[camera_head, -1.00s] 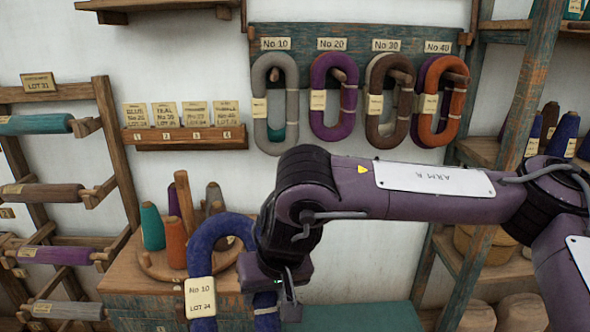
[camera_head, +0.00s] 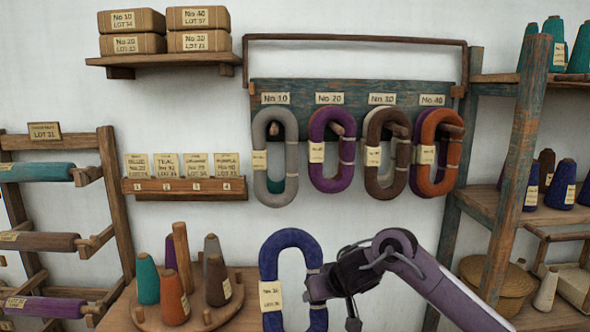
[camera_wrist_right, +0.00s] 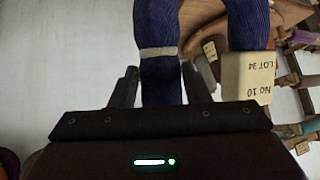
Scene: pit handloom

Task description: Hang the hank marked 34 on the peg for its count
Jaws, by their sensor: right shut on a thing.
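A blue hank (camera_head: 268,262) with a cream tag (camera_head: 270,296) is held upright in front of the bench, below the peg rack. In the right wrist view the tag (camera_wrist_right: 247,78) reads No 10, LOT 34. My right gripper (camera_head: 317,285) is shut on the hank's right side; its fingers (camera_wrist_right: 158,82) flank the yarn near a pale tie. The peg rack (camera_head: 350,88) has labels No 10, No 20, No 30 and No 40. Under No 10 (camera_head: 275,98) hangs a grey hank (camera_head: 259,180). My left gripper is out of view.
Purple (camera_head: 318,170), brown (camera_head: 372,170) and orange (camera_head: 425,165) hanks hang on the other pegs. A round cone stand (camera_head: 205,318) is left of the held hank. Wooden shelving (camera_head: 510,170) stands right. The wall between rack and held hank is clear.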

